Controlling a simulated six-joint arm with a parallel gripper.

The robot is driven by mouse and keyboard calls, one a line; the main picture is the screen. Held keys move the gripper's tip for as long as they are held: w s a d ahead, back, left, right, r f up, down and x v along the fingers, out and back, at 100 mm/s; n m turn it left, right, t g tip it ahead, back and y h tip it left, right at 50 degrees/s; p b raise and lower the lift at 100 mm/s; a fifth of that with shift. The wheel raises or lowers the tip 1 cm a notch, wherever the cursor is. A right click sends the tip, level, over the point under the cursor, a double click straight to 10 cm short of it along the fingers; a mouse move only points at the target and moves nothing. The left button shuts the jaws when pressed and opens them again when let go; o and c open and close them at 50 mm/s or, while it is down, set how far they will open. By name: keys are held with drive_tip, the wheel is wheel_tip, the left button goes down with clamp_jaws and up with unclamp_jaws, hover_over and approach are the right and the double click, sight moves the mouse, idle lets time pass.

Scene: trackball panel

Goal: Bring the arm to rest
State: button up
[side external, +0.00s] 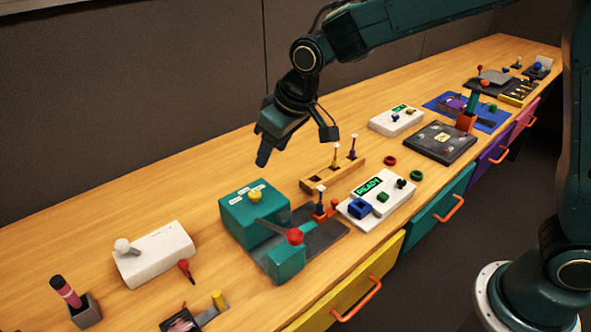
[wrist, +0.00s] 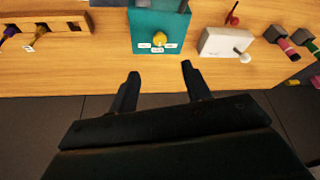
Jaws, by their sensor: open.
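My gripper (wrist: 158,80) is open and empty in the wrist view, its two dark fingers apart. In the side view my gripper (side external: 263,160) hangs above the back part of the wooden bench (side external: 130,195), clear of everything below it. A teal box (side external: 238,226) with a yellow knob and white labels stands below it in the side view. The same teal box (wrist: 145,24) shows just beyond the fingertips in the wrist view.
A white box with a lever (side external: 155,255) stands at the left. A wooden rack (side external: 325,178), a white panel reading READY (side external: 388,205) and a dark square panel (side external: 438,145) stand to the right. Drawers (side external: 350,290) line the front. A dark wall (side external: 120,90) is behind.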

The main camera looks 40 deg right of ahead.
drive_tip(key=shift+s+d+r, duration=0.1)
drive_tip(key=shift+r, duration=0.05)
drive_tip(key=s+d+r+m, duration=0.1)
drive_tip(key=s+d+r, duration=0.2)
drive_tip(key=s+d, duration=0.3)
drive_tip(key=s+d+r+m+t+h, duration=0.1)
drive_tip(key=s+d+r, duration=0.2)
drive_tip(key=s, duration=0.4)
drive_tip(key=s+d+r, duration=0.3)
drive_tip(key=s+d, duration=0.2)
drive_tip(key=s, duration=0.2)
drive_tip(key=s+d+f+m, duration=0.1)
drive_tip(key=s+d, duration=0.1)
drive_tip(key=s, duration=0.6)
drive_tip(key=shift+s+d+f, duration=0.25)
drive_tip(key=shift+s+f, duration=0.05)
drive_tip(key=shift+s, duration=0.05)
